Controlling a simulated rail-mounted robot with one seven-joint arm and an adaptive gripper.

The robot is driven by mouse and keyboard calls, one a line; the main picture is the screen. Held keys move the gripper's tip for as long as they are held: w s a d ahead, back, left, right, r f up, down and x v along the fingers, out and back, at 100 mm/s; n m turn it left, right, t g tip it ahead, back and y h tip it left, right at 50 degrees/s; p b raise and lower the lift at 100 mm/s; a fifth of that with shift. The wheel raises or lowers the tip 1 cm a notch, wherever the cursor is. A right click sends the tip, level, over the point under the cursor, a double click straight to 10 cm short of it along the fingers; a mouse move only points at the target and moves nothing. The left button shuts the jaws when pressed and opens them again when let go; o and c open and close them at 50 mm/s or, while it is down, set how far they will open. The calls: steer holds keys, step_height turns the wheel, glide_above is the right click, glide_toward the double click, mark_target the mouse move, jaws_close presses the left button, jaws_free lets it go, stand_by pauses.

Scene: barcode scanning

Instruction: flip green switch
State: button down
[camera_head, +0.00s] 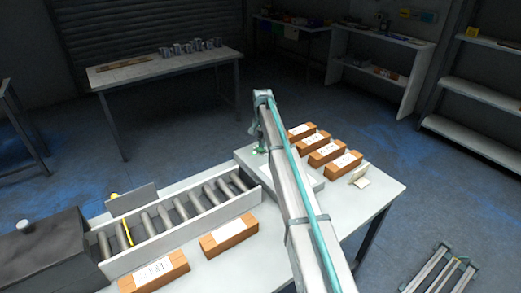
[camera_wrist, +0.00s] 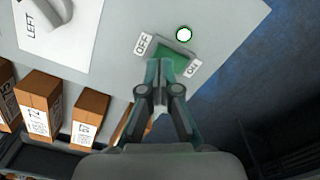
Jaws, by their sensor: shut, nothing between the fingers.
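The green switch (camera_wrist: 180,57) sits in a grey frame on a pale surface in the wrist view, with an OFF label (camera_wrist: 143,44) at its left and an ON label (camera_wrist: 193,68) at its right. My gripper (camera_wrist: 160,68) is shut and empty. Its fingertips overlap the lower left part of the switch in the wrist view; I cannot tell whether they touch it.
Several labelled brown boxes (camera_head: 325,153) stand in a row right of my arm. Two more boxes (camera_head: 229,236) lie in front of the roller conveyor (camera_head: 172,213). A white sheet marked LEFT (camera_wrist: 75,40) shows in the wrist view.

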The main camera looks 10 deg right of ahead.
mark_target(262, 150)
steer(key=shift+f+b, duration=0.35)
steer(key=shift+f, duration=0.85)
stand_by(1.1)
steer(key=shift+r+p, duration=1.7)
steer(key=shift+r, duration=1.85)
